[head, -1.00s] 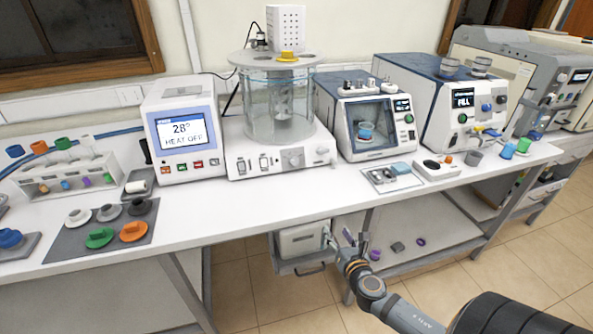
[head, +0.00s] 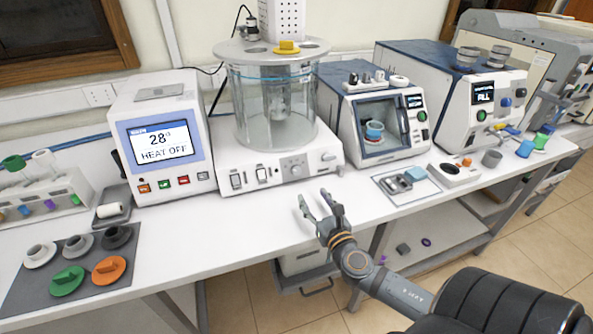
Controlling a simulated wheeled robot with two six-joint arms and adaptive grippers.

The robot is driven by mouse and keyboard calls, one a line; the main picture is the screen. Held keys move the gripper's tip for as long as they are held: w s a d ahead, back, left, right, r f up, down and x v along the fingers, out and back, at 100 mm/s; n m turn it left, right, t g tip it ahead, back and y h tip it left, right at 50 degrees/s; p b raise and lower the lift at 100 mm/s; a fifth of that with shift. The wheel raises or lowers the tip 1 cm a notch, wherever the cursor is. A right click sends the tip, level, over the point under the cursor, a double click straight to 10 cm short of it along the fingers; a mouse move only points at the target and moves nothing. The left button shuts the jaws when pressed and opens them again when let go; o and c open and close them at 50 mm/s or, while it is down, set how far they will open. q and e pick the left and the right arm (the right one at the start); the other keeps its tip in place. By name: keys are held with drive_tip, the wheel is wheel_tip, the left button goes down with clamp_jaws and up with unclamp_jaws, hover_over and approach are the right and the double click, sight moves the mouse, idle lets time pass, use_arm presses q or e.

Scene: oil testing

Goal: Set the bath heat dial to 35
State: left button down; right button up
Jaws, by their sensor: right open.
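The bath is a clear glass vessel (head: 272,112) on a white base (head: 255,180). The dial's setting is too small to read. The controller (head: 165,148) on the left has a display (head: 160,145) reading 28° and HEAT OFF. My right gripper (head: 314,197) is open and empty, fingers pointing up toward the bath, in front of and below the dial and apart from it. My left gripper is not in view.
A mat with several caps (head: 128,238) lies on the left of the bench. A tray of small parts (head: 376,184) lies to the gripper's right. A glass-fronted instrument (head: 383,127) stands right of the bath. The bench (head: 225,226) before the bath is clear.

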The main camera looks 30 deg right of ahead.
sight(297, 171)
drive_tip(key=shift+w+d+r+p, duration=0.15)
drive_tip(key=shift+w+r, duration=0.05)
drive_tip(key=shift+w, duration=0.4)
drive_tip(key=shift+w+d+r+p, duration=0.1)
drive_tip(key=shift+w+r+p, duration=0.1)
drive_tip(key=shift+w, duration=0.4)
drive_tip(key=shift+x, duration=1.2)
drive_tip(key=x, duration=0.1)
drive_tip(key=p+x, duration=0.1)
drive_tip(key=x, duration=0.3)
drive_tip(key=shift+w+f, duration=0.1)
drive_tip(key=shift+f, duration=0.2)
drive_tip(key=shift+w, duration=0.7)
drive_tip(key=c, duration=0.4)
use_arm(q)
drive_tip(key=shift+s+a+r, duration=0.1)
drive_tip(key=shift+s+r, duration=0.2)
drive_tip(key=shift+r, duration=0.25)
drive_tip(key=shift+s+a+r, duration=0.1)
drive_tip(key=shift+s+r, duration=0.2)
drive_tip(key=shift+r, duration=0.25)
use_arm(e)
clamp_jaws()
